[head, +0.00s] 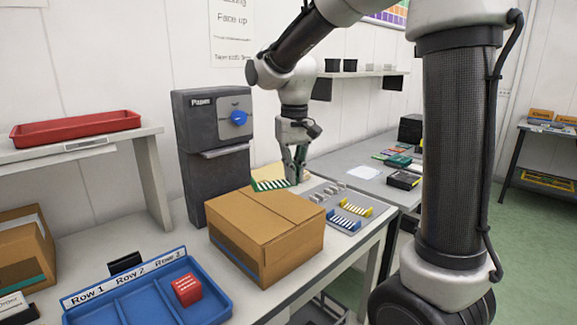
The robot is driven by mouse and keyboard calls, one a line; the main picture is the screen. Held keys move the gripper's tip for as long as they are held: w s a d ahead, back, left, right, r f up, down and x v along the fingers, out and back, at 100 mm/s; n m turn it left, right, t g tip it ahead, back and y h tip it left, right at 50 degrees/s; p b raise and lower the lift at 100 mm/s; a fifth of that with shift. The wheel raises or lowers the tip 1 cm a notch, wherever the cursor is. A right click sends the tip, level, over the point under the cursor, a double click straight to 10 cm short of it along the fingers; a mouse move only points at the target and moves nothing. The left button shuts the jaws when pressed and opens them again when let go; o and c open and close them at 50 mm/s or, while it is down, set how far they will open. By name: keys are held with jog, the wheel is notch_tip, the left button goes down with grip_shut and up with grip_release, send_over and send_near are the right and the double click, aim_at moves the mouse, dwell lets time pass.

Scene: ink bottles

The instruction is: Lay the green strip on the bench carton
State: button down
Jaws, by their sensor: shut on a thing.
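The green strip (268,185), with a row of white pieces along it, shows at the back edge of the closed brown carton (265,263) on the bench. My gripper (294,178) points down behind the carton's far right part and is shut on the right end of the green strip. The strip lies roughly level in the picture. I cannot tell whether it touches the carton top or hangs above or behind it. The carton hides what is below.
A grey tray (322,187) right of the carton holds a blue strip (342,221), a yellow strip (356,209) and grey pieces. A dark dispenser (213,140) with a blue knob stands behind left. A blue row tray (205,291) with a red box (187,290) is in front.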

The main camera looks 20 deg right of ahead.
aim_at(293, 208)
jog(key=shift+f, duration=3.25)
jog(key=shift+f, duration=0.55)
jog(key=c, duration=1.5)
grip_release()
jog(key=shift+c, duration=0.2)
notch_tip(293, 208, up, 12)
jog(key=shift+f, duration=0.1)
